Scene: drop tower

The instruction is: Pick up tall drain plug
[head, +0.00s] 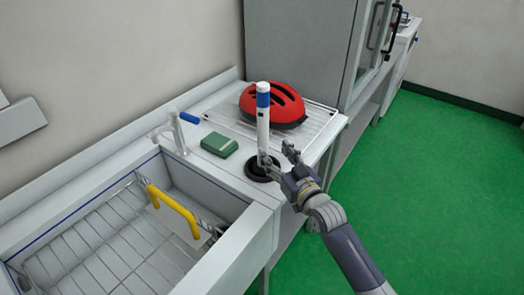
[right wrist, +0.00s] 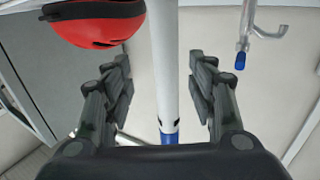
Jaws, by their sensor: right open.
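The tall drain plug (head: 263,130) is a white upright tube with a blue band near its top and a black round base on the counter beside the sink. My right gripper (head: 277,157) is open, low by the tube and just above the base. In the right wrist view the white tube of the plug (right wrist: 165,70) stands between the two spread fingers, with a gap on both sides. A blue band shows at the bottom, partly hidden by the gripper's palm. My left gripper is not in view.
A red helmet (head: 272,105) sits on the drainer behind the plug. A green block (head: 219,144) and a tap with a blue lever (head: 189,118) are to the left. The sink (head: 110,235) holds a wire basket with a yellow handle (head: 173,208).

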